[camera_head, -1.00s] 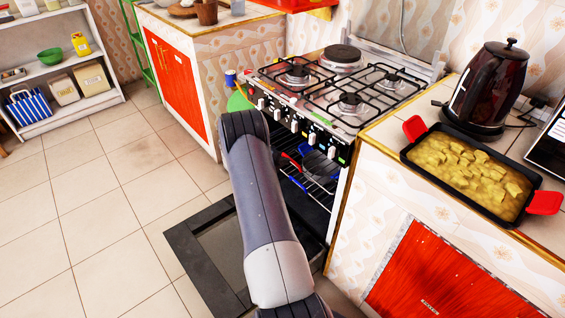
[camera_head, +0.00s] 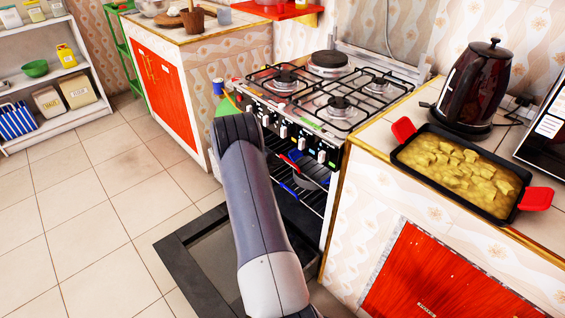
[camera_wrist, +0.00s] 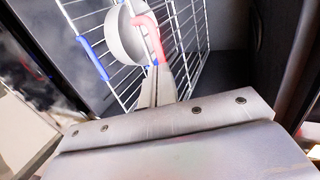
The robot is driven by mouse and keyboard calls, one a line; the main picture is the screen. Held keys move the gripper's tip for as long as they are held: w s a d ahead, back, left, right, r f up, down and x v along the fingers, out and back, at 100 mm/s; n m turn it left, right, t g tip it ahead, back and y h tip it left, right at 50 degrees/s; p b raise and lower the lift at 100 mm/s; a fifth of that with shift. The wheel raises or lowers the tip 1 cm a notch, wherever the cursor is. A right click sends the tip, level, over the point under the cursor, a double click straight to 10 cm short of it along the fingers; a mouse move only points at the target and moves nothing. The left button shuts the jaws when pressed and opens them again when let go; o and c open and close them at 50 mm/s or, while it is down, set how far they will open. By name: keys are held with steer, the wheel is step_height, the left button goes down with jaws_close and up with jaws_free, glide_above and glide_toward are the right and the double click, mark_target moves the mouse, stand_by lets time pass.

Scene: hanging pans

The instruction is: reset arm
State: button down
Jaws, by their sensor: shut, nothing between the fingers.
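My gripper (camera_wrist: 156,82) shows in the wrist view with its fingers together and nothing between them. It points into the open oven, close to the wire rack (camera_wrist: 187,28). A light grey round pan (camera_wrist: 126,36) is at the rack just beyond the fingertips. A red handle (camera_wrist: 149,32) lies close by the fingertips, and a blue handle (camera_wrist: 92,58) is to the left. I cannot tell whether the fingers touch anything. In the head view my arm reaches towards the oven, and my gripper is hidden there. The pan (camera_head: 312,180) shows partly inside the oven.
The oven door (camera_head: 172,256) is folded down beside my arm. The stove top (camera_head: 330,90) is above the oven. A black tray of food (camera_head: 460,172) and a kettle (camera_head: 472,85) stand on the right counter. The tiled floor (camera_head: 80,210) at left is clear.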

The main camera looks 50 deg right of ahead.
steer(key=v, duration=0.7)
steer(key=shift+a, duration=0.25)
steer(key=w+x, duration=0.1)
steer(key=x, duration=1)
steer(key=shift+s+a+r+p, duration=0.1)
steer(key=shift+a+p, duration=0.3)
steer(key=shift+a, duration=0.8)
steer(key=shift+s+a+p, duration=0.15)
steer(key=shift+a+p, duration=0.2)
steer(key=shift+a, duration=0.8)
